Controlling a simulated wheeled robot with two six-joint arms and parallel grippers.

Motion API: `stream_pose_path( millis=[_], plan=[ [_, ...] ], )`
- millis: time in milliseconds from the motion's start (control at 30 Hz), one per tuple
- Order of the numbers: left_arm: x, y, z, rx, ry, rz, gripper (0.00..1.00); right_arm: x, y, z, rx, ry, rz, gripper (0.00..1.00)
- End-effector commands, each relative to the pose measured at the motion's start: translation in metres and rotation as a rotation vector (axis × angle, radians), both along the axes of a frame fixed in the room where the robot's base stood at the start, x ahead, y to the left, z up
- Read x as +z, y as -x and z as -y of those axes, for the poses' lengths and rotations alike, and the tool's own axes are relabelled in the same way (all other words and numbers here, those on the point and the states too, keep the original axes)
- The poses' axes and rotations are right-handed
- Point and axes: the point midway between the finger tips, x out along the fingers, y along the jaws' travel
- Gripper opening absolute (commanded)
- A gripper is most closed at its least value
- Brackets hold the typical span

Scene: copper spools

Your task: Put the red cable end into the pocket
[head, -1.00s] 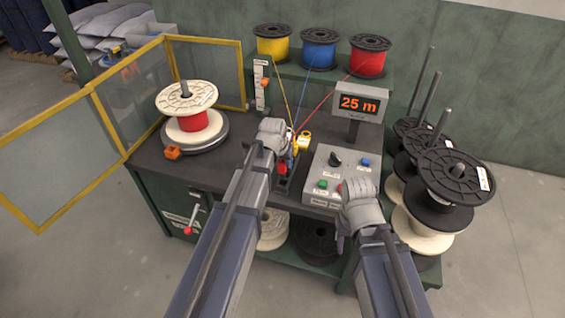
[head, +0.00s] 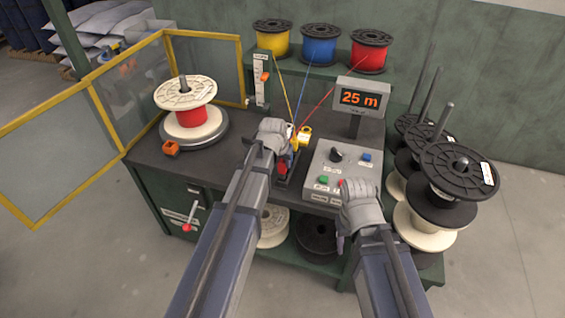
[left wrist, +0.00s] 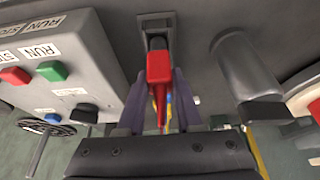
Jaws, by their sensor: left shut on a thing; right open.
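The red cable end (left wrist: 159,68) is a red block with a red wire running from it. It is between the two fingers of my left gripper (left wrist: 157,86), which is shut on it. A grey bracket with a dark slot (left wrist: 155,24) lies just beyond its tip in the left wrist view; I cannot tell whether this is the pocket or whether the tip is inside it. In the head view my left gripper (head: 280,158) is over the bench, left of the control box, and red shows beside it (head: 283,168). My right gripper (head: 347,228) is open at the bench's front edge; its fingers are mostly hidden.
The control box (head: 322,168) with coloured buttons stands right of my left gripper. The red supply spool (head: 370,57), blue and yellow spools stand on the rear shelf. A part-wound red spool (head: 190,117) stands at left inside yellow-framed guards (head: 128,147). Stacked spools stand at right.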

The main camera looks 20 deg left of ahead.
Motion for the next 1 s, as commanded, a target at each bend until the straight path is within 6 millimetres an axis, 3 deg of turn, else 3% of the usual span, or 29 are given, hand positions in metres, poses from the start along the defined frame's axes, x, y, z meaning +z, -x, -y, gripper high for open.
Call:
stream_pose_path(
  millis=[400,700,733,1000],
  plan=[
    [-0.023,0.000,0.000,0.000,0.000,0.000,0.00,-0.023,0.000,0.000,0.000,0.000,0.000,0.50],
    [-0.023,0.000,0.000,0.000,0.000,0.000,0.00,-0.023,0.000,0.000,0.000,0.000,0.000,0.50],
    [-0.023,0.000,0.000,0.000,0.000,0.000,0.35,-0.023,0.000,0.000,0.000,0.000,0.000,0.50],
    [-0.023,0.000,0.000,0.000,0.000,0.000,0.66,-0.023,0.000,0.000,0.000,0.000,0.000,0.50]
  ],
)
